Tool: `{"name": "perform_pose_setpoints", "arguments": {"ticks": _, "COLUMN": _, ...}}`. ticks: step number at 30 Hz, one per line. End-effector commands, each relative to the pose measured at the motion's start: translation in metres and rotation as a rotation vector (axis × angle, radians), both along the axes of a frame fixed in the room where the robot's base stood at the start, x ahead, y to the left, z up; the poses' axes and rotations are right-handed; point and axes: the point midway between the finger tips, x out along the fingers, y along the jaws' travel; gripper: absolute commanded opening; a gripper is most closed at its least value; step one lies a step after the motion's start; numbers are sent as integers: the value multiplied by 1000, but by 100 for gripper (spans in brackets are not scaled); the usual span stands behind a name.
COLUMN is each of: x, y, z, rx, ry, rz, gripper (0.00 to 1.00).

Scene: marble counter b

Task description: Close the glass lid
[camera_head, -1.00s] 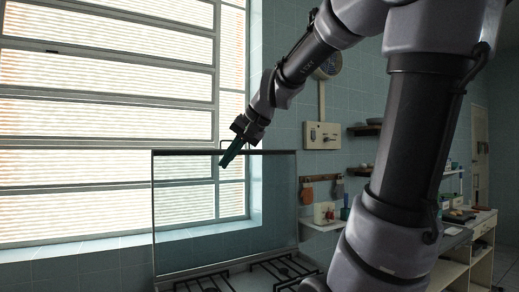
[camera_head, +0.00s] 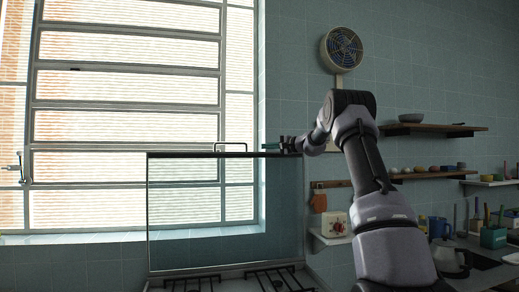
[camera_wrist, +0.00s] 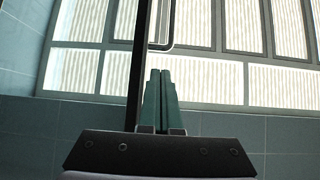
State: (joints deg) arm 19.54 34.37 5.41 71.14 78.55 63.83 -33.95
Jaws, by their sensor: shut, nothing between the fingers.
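The glass lid (camera_head: 185,210) stands upright at the back of the stove (camera_head: 235,283), a clear pane with a dark top edge. A thin handle (camera_head: 231,144) rises from that edge. My gripper (camera_head: 268,146) is at the lid's upper right, near the top edge and right of the handle. In the wrist view its two green fingers (camera_wrist: 160,85) are together and hold nothing. The lid's dark edge (camera_wrist: 139,65) runs close along the left of the fingers, with the handle (camera_wrist: 168,35) beyond the fingertips. I cannot tell if the fingers touch the lid.
A barred window (camera_head: 125,110) is behind the lid. On the right are wall shelves (camera_head: 435,127) with bowls, a round fan (camera_head: 341,48) and a counter with a kettle (camera_head: 450,257). Burner grates (camera_head: 275,278) lie in front of the lid.

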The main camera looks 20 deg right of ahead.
Motion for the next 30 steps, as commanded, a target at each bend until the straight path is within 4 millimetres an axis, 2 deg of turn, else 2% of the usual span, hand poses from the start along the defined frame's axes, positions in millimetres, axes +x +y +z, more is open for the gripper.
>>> {"name": "perform_pose_setpoints", "arguments": {"ticks": 5, "x": 13, "y": 6, "z": -1, "rx": 6, "ry": -6, "rz": -1, "gripper": 0}}
{"name": "perform_pose_setpoints", "arguments": {"ticks": 18, "x": 70, "y": 53, "z": -4, "rx": 5, "ry": -5, "rz": -2, "gripper": 0}}
{"name": "perform_pose_setpoints", "arguments": {"ticks": 24, "x": 80, "y": 60, "z": -3, "rx": 6, "ry": -4, "rz": -3, "gripper": 0}}
{"name": "perform_pose_setpoints", "arguments": {"ticks": 30, "x": 80, "y": 61, "z": -3, "rx": 6, "ry": -4, "rz": -3, "gripper": 0}}
